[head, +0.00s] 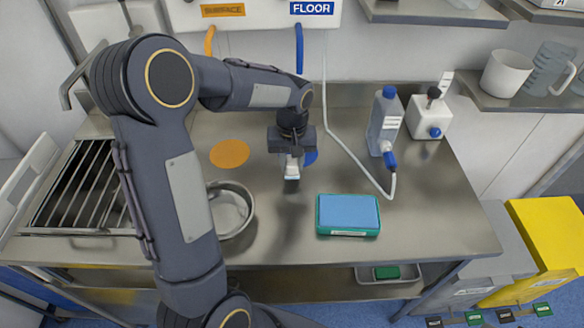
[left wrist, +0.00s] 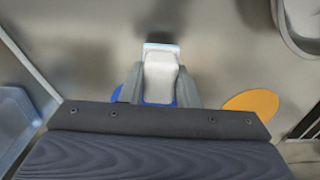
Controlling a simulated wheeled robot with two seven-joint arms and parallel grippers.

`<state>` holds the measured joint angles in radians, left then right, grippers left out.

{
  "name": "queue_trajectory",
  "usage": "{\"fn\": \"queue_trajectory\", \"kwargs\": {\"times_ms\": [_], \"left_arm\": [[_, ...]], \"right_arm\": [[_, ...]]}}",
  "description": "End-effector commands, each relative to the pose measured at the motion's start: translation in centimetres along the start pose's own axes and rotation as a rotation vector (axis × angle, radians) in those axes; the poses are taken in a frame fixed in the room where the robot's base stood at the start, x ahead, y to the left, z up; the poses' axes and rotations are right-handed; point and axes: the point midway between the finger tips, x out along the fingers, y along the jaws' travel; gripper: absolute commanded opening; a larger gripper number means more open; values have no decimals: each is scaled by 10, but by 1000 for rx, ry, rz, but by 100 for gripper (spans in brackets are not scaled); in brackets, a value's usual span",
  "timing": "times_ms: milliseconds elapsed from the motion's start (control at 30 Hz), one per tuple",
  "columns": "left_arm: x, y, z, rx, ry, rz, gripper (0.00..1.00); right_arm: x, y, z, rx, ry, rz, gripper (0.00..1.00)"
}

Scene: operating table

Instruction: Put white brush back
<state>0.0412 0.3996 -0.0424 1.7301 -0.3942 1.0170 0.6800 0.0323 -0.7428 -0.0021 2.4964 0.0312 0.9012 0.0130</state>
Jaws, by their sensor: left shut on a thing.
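My left gripper (head: 290,155) is shut on the white brush (head: 292,168) and holds it above the steel table, near the blue round spot (head: 312,157). An orange round spot (head: 229,153) lies on the table to the left. My right gripper is not in view.
A steel bowl (head: 243,212) stands left of the brush, and a green tray with a blue pad (head: 348,233) to its front right. A bottle (head: 384,125) and a white container (head: 428,125) stand at the back right. Orange (head: 209,40) and blue (head: 299,50) hooks are on the wall.

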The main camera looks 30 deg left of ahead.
Motion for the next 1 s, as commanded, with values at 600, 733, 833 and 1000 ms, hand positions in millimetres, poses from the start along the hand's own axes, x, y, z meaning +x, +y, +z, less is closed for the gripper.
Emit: {"fn": "queue_trajectory", "kwargs": {"times_ms": [600,733,833,1000], "left_arm": [[34,0,1,0,-1,-1,10],[32,0,2,0,-1,-1,44],[32,0,2,0,-1,-1,50],[32,0,2,0,-1,-1,50]], "right_arm": [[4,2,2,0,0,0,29],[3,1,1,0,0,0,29],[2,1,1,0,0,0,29],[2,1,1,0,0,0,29]]}}
